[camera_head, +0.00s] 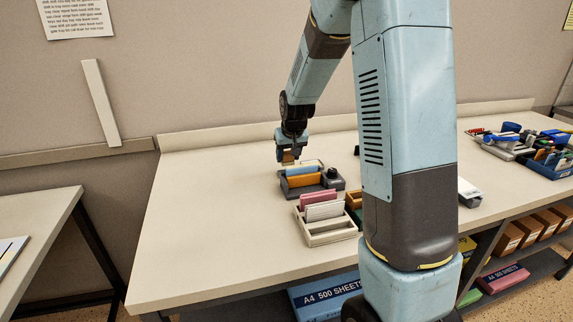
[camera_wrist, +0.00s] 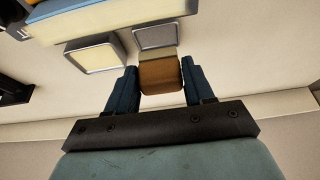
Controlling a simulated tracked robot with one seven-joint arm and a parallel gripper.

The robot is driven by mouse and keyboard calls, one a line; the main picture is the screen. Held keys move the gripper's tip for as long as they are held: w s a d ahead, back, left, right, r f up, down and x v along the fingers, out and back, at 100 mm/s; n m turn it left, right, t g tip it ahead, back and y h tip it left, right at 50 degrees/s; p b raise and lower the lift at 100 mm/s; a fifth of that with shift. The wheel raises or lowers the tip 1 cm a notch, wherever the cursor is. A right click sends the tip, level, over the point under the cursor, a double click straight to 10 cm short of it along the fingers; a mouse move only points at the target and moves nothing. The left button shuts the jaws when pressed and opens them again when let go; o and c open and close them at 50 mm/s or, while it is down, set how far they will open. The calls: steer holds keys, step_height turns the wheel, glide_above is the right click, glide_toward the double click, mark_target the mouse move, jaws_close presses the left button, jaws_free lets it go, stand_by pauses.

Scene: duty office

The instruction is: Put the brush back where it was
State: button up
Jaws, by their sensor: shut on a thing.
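The brush, a brown block with a paler tan band, is between my gripper's fingers in the wrist view (camera_wrist: 160,76). My gripper (camera_head: 288,155) is shut on it, behind the dark grey desk holder (camera_head: 326,183) in the head view. In the wrist view, two square grey-rimmed parts show just beyond the brush: one with a plain grey middle (camera_wrist: 155,37) and one with a pale yellow middle (camera_wrist: 95,56). The brush's far end overlaps the edge of the grey one in this view; I cannot tell whether they touch.
The holder carries blue and orange upright pieces. A cream tray (camera_head: 330,239) with pink and white pieces stands in front of it. Other stationery and a blue tray (camera_head: 548,168) are at the right. The table's left side (camera_head: 205,215) is clear. My arm hides part of the middle.

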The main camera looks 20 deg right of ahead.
mark_target(288, 161)
steer(key=shift+x, duration=0.75)
step_height(288, 161, down, 3)
steer(key=shift+r, duration=0.2)
steer(key=o, duration=1)
